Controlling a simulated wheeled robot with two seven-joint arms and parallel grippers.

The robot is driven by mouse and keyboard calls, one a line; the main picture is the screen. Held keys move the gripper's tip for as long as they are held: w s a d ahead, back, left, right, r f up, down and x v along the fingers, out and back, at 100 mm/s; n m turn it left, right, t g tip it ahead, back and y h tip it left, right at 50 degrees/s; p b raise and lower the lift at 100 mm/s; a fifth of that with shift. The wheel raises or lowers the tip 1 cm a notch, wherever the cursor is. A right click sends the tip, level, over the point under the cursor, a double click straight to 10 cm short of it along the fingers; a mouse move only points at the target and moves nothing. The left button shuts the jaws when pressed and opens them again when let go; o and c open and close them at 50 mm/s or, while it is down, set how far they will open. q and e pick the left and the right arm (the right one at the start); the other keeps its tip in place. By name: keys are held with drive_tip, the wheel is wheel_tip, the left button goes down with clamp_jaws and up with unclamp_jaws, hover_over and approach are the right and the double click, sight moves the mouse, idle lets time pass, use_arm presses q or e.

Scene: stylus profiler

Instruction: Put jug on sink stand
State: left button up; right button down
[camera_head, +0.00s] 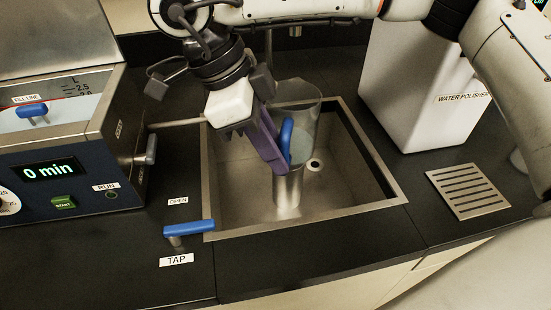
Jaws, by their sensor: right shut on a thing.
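The jug (305,108) is a clear, roughly upright vessel with a blue handle (286,135), over the sink (345,195). My right gripper (276,158), with purple fingers, is shut on the blue handle from the left side. A short steel cylinder, seemingly the sink stand (288,192), rises from the sink floor directly below the jug. The jug's base appears at the cylinder's top, partly hidden by the fingers; I cannot tell whether they touch. My left gripper is not in view.
A blue tap lever (188,230) stands at the sink's front left. A bath unit (70,165) showing "0 min" is at the left. A white water polisher (410,95) stands behind right. A slotted steel grate (468,192) lies on the right counter.

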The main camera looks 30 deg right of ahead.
drive_tip(key=shift+f, duration=1.1)
drive_tip(key=c, duration=1.7)
unclamp_jaws()
drive_tip(key=shift+f, duration=0.1)
drive_tip(key=p+v, duration=0.1)
drive_tip(key=v, duration=1.1)
